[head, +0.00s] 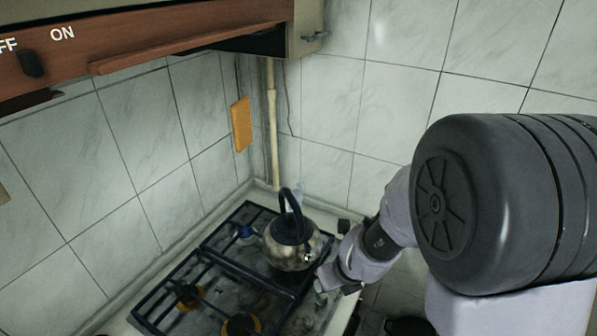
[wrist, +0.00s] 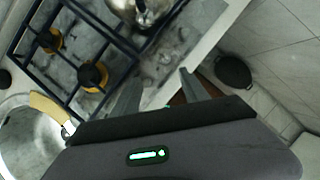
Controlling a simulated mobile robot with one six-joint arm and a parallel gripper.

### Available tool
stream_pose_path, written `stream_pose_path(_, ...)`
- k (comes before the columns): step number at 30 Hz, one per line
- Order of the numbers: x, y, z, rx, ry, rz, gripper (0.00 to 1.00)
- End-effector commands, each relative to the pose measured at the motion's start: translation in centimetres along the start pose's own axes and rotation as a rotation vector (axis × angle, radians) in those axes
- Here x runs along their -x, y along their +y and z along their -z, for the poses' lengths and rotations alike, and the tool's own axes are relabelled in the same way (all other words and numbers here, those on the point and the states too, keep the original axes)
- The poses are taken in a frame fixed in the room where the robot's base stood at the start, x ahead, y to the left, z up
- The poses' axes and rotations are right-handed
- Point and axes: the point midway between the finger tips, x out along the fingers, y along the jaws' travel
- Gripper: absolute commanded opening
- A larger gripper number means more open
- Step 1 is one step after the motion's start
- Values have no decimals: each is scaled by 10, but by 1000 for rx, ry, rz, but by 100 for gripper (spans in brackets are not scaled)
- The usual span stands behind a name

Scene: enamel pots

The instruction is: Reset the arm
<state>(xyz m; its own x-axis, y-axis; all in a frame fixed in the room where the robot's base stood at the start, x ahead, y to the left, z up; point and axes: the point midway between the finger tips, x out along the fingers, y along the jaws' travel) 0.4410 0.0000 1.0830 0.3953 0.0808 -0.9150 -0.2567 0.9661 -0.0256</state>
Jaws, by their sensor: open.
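My gripper (wrist: 158,96) shows in the wrist view with its two grey fingers apart and nothing between them. It hangs over the front edge of the stove. In the head view my arm reaches in from the right, and its end is beside the kettle; the fingers are hard to make out there. A metal kettle (head: 292,255) with a dark lid and arched handle stands upright on the back of the stove grate. Part of the kettle also shows at the top of the wrist view (wrist: 150,10), apart from the fingers.
The gas stove (head: 215,285) has a black grate and burners (wrist: 92,75). A round metal vessel (wrist: 30,140) with a wooden-coloured handle is at lower left. A dark round object (wrist: 233,71) lies to the right, below the stove. A hood (head: 150,35) hangs above; tiled walls stand behind.

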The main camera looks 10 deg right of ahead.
Motion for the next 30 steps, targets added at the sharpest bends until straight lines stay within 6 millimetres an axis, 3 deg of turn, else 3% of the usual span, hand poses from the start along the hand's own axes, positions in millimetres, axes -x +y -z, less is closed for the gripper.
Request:
stream_pose_path(2, 14, 16, -7, 268, -70, -31, 53)
stream_pose_path(5, 53, 48, -1, 842, -175, -49, 53)
stream_pose_path(9, 98, 78, 48, 1652, -234, 20, 53)
stream_pose_path(12, 114, 84, 86, 2083, -204, 82, 53)
stream_pose_path(15, 123, 84, 113, 2347, -156, 120, 53)
stream_pose_path(19, 129, 82, 125, 2476, -123, 135, 53)
stream_pose_path(30, 131, 82, 124, 2480, -122, 134, 53)
